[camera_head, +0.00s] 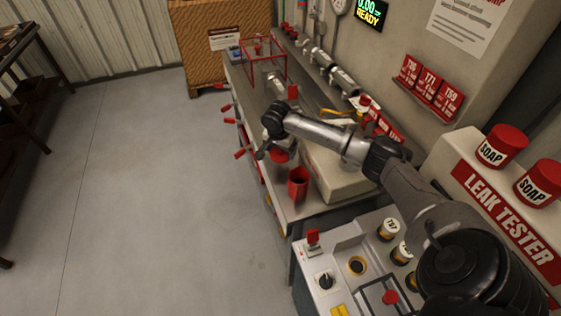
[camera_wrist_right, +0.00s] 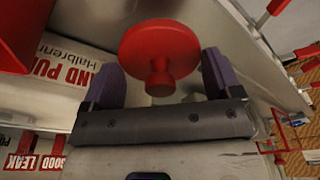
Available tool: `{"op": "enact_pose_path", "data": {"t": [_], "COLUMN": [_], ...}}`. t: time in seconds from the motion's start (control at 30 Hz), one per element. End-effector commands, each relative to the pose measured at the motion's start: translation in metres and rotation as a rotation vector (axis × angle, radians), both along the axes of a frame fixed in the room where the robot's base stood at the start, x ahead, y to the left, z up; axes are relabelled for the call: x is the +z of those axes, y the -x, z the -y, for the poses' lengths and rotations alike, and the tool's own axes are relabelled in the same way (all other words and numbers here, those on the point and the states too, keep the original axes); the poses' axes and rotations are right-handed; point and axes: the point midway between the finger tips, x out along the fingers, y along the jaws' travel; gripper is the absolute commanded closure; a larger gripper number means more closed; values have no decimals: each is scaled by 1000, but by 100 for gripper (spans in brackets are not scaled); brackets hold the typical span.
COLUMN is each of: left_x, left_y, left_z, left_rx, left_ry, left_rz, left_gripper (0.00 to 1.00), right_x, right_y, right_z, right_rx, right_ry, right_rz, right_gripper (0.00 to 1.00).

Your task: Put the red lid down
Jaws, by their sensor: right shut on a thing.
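The red lid (camera_head: 280,156) is a round disc with a knob. It is at my right gripper (camera_head: 268,152), by the front edge of the bench, left of and behind an open red container (camera_head: 298,186). In the right wrist view the lid (camera_wrist_right: 158,45) shows with its knob between the two purple fingers of my right gripper (camera_wrist_right: 160,78). The right gripper is shut on the lid. The head view does not clearly show how far the lid is above the bench. My left gripper is not in view.
A cream unit (camera_head: 338,185) stands on the bench (camera_head: 318,207), right of the red container. A red wire frame (camera_head: 262,62) is at the far end. Red handles stick out along the bench front. The leak tester (camera_head: 500,205) is at the right. The floor (camera_head: 150,190) is clear.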

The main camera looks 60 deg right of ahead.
Motion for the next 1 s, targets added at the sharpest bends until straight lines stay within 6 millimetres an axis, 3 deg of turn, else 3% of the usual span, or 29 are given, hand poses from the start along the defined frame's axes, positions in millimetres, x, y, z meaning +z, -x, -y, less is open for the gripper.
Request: {"op": "enact_pose_path", "data": {"t": [0.37, 0.6, 1.0], "left_x": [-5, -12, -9], "left_y": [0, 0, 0], "left_z": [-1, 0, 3], "left_rx": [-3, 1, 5], "left_ry": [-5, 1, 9], "left_rz": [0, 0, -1], "left_gripper": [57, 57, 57], "right_x": [-22, -53, -56], "right_y": [0, 0, 0], "right_z": [0, 0, 0], "right_rx": [0, 0, 0], "right_ry": [0, -1, 0], "right_rz": [-1, -2, 0], "right_gripper": [38, 38, 38]}}
